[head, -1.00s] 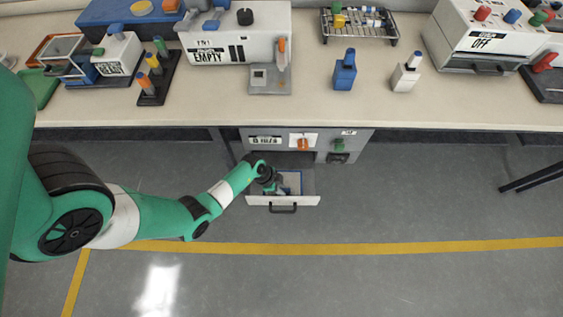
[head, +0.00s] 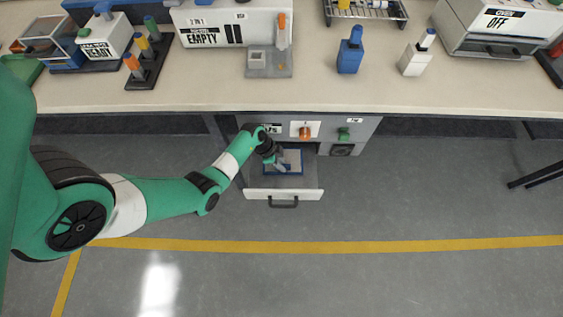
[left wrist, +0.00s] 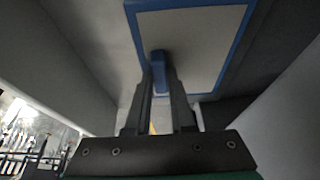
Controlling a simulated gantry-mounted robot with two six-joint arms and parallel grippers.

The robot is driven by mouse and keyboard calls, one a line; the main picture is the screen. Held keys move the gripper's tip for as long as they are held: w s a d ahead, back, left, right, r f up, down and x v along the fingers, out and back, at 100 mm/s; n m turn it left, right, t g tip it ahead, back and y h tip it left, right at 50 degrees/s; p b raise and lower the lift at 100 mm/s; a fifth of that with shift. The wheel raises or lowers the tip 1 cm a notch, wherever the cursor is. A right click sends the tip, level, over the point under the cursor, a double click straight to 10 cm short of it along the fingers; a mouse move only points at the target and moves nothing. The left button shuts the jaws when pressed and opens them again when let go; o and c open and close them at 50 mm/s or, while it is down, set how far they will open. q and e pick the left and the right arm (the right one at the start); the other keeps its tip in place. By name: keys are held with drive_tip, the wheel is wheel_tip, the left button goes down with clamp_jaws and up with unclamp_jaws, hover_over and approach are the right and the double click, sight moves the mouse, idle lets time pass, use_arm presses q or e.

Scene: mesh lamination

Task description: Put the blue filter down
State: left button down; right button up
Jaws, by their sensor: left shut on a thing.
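The blue filter (head: 294,157) is a flat pale panel with a blue frame. In the head view it shows inside or just over the open drawer (head: 257,195), partly hidden by my gripper. My left gripper (head: 282,165) reaches into the drawer space. In the left wrist view, the fingers (left wrist: 160,78) are shut on a small blue tab at the edge of the filter (left wrist: 205,45). I cannot tell whether the filter touches the drawer floor. My right gripper is in neither view.
Drawer walls rise close on both sides of my left gripper in the left wrist view. Above the drawer is a grey cabinet front with an orange knob (head: 304,132) and a green knob (head: 343,133). The bench top (head: 200,95) overhangs it. The floor in front is clear.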

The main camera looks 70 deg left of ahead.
use_arm(q)
drive_tip(key=shift+w+a+f, duration=0.1)
drive_tip(key=shift+w+a, duration=0.05)
drive_tip(key=c, duration=0.8)
unclamp_jaws()
drive_tip(key=shift+o, duration=0.2)
drive_tip(key=p+v, duration=0.9)
drive_tip(key=v, duration=0.3)
